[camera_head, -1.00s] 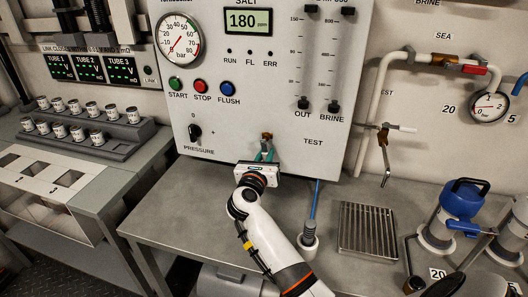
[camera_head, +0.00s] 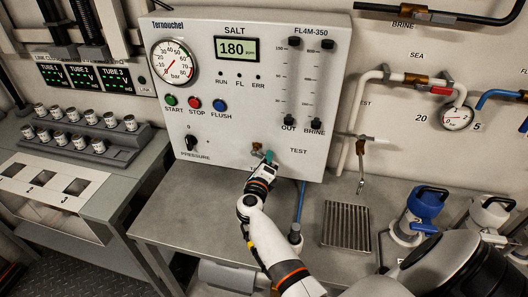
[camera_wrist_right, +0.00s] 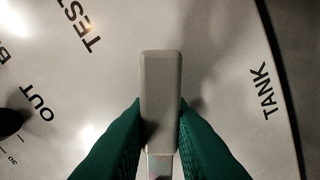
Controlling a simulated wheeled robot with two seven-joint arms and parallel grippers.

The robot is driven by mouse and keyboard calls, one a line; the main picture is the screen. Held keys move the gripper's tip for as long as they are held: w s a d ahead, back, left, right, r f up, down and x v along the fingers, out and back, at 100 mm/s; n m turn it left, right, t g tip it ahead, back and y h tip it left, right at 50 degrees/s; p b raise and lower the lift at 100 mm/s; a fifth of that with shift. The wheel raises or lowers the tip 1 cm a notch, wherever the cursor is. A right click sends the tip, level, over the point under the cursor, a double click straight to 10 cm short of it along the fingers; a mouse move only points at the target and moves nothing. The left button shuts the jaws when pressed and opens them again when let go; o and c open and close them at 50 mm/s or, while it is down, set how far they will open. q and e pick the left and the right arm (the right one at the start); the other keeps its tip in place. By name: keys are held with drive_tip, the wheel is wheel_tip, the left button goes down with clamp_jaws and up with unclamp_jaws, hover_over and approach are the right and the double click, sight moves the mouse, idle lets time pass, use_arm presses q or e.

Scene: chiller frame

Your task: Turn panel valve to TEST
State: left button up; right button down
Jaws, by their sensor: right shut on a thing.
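The panel valve (camera_head: 257,148) is a small brass fitting low on the white panel (camera_head: 225,158), left of the printed word TEST (camera_head: 298,151). My right gripper (camera_head: 267,158) is at the valve, its green fingers partly covering it. In the right wrist view, the valve's grey handle (camera_wrist_right: 161,100) stands between my green fingers (camera_wrist_right: 160,128), which are shut on its two sides. There the word TEST (camera_wrist_right: 78,25) is at upper left and TANK (camera_wrist_right: 265,92) at right. The handle's exact direction on the panel is hard to tell in the head view. My left gripper is not in view.
A pressure knob (camera_head: 191,142) and coloured buttons (camera_head: 195,103) sit left of the valve. Below are the grey bench (camera_head: 190,215), a blue hose (camera_head: 301,203) and a drain grate (camera_head: 346,224). A pipe with a small tap (camera_head: 361,150) is to the right.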

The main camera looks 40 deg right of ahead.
drive_tip(key=r+n+p, duration=0.1)
drive_tip(key=n+p, duration=0.2)
drive_tip(key=p, duration=0.1)
drive_tip(key=shift+s+d+r+n, duration=0.1)
drive_tip(key=shift+s+r+n, duration=0.1)
drive_tip(key=shift+r+n, duration=0.2)
drive_tip(key=shift+r+n+p, duration=0.15)
drive_tip(key=shift+n+p, duration=0.55)
drive_tip(key=shift+n, duration=0.05)
drive_tip(key=shift+r+n+p, duration=0.15)
drive_tip(key=shift+n+p, duration=0.55)
drive_tip(key=shift+n, duration=0.05)
drive_tip(key=shift+d+r, duration=0.1)
drive_tip(key=c, duration=1.4)
unclamp_jaws()
drive_tip(key=shift+o, duration=0.4)
